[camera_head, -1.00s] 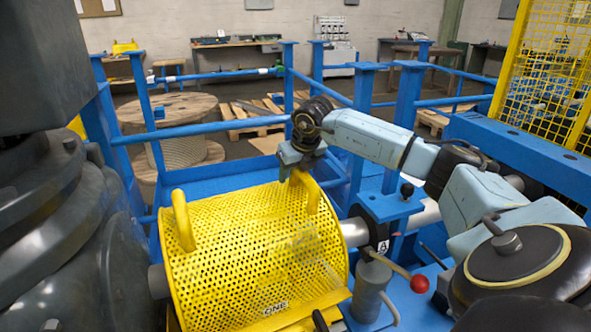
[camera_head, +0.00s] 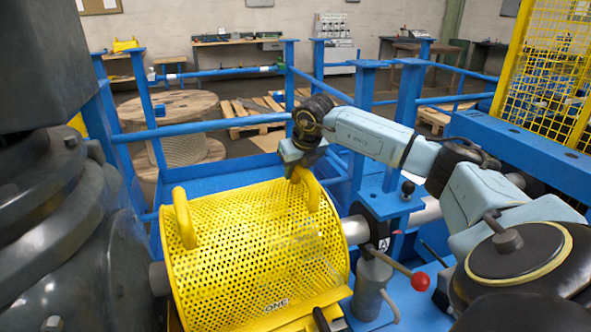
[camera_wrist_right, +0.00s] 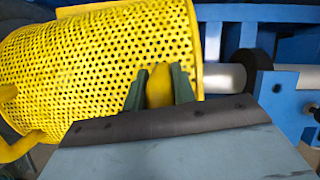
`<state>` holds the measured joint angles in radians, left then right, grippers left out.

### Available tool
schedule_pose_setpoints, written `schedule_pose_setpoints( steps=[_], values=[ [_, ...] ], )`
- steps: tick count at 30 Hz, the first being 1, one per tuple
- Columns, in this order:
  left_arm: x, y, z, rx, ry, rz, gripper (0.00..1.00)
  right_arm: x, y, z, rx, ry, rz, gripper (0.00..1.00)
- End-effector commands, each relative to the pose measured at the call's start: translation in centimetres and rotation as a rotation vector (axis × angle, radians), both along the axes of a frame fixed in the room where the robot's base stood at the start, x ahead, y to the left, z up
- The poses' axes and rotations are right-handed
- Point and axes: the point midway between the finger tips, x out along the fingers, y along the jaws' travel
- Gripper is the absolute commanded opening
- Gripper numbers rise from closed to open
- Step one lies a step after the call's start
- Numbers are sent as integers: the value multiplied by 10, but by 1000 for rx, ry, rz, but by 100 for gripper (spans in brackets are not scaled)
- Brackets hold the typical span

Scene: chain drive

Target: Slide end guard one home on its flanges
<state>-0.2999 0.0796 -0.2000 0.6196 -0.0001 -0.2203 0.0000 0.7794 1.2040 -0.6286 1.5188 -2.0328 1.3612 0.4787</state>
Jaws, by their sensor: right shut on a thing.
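End guard one (camera_head: 255,245) is a yellow perforated half-drum cover with two loop handles and a label reading "ONE" near its lower edge. It sits over the shaft (camera_head: 355,230) in the blue frame. My right gripper (camera_head: 301,172) is shut on the guard's right handle (camera_head: 313,192); the wrist view shows both fingers (camera_wrist_right: 160,88) on either side of that handle. The left handle (camera_head: 184,220) is free. The flanges under the guard are hidden, so I cannot tell how it seats. My left gripper is not in view.
A lever with a red knob (camera_head: 420,281) stands right of the guard. Blue posts and rails (camera_head: 400,130) rise behind. A large dark machine housing (camera_head: 60,230) fills the left side. A cable reel (camera_head: 180,140) and pallets lie beyond the rails.

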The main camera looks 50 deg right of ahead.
Motion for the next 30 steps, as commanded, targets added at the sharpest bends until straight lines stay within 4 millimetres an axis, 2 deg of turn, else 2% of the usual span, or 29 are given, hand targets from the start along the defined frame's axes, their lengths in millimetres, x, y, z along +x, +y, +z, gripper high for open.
schedule_pose_setpoints(
  steps=[30],
  values=[
    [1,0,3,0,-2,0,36,3,6,2,-3,-3,8,0]
  ],
)
